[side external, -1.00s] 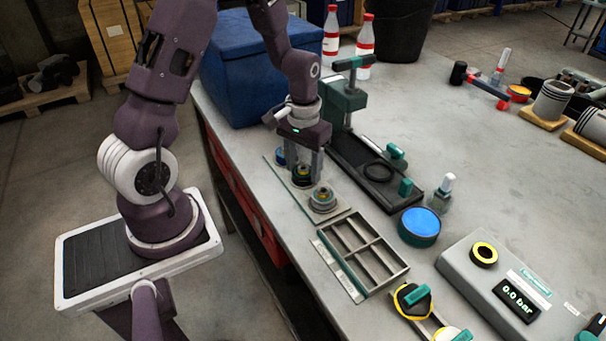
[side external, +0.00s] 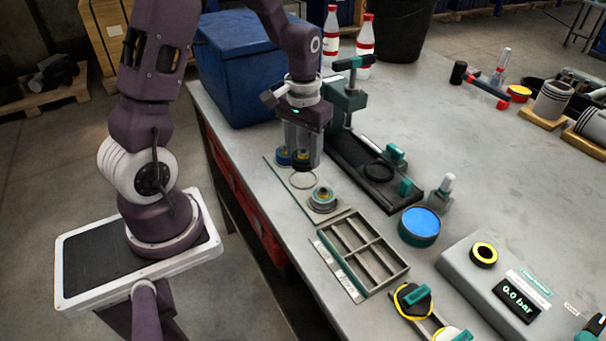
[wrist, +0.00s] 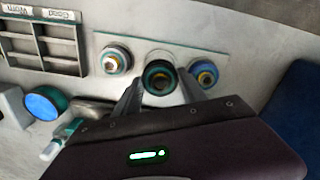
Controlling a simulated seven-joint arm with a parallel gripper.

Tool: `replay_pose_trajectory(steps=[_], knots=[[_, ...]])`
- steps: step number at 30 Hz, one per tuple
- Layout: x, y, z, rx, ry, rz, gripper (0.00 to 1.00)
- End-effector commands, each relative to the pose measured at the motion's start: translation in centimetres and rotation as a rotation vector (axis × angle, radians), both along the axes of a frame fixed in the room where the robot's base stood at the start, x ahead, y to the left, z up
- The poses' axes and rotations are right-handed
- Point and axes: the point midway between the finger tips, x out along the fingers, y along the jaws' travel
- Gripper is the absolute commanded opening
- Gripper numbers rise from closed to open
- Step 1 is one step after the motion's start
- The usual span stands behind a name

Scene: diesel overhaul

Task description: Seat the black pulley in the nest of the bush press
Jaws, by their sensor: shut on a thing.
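The black pulley (wrist: 160,78) is between the two fingers of my gripper (wrist: 162,94) in the wrist view. My gripper (side external: 303,162) is shut on it, and in the side view the fingers largely hide it. It is lifted above the parts plate (side external: 278,172), close to an empty ring mark (side external: 303,180). The bush press (side external: 347,98) is a dark teal frame with a top handle, behind and right of my gripper. Its long black base (side external: 345,152) runs toward the front right. A black ring (side external: 379,170) lies on that base; I cannot tell if it marks the nest.
A blue pulley (side external: 283,157) and a grey pulley (side external: 323,200) sit on the plate. A divided tray (side external: 365,250) is in front. A blue-topped round tin (side external: 419,226) stands right of the tray. A blue box (side external: 240,70) is behind my gripper.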

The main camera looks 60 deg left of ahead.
Motion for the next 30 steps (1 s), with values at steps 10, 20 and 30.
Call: replay_pose_trajectory(steps=[10,20,30], knots=[[0.2,0.0,1.8,0.003,-0.006,-0.001,0.08],[0.1,0.0,9.8,0.002,-0.006,-0.001,0.08],[6.0,-1.8,11.0,0.001,-0.001,-0.001,0.08]])
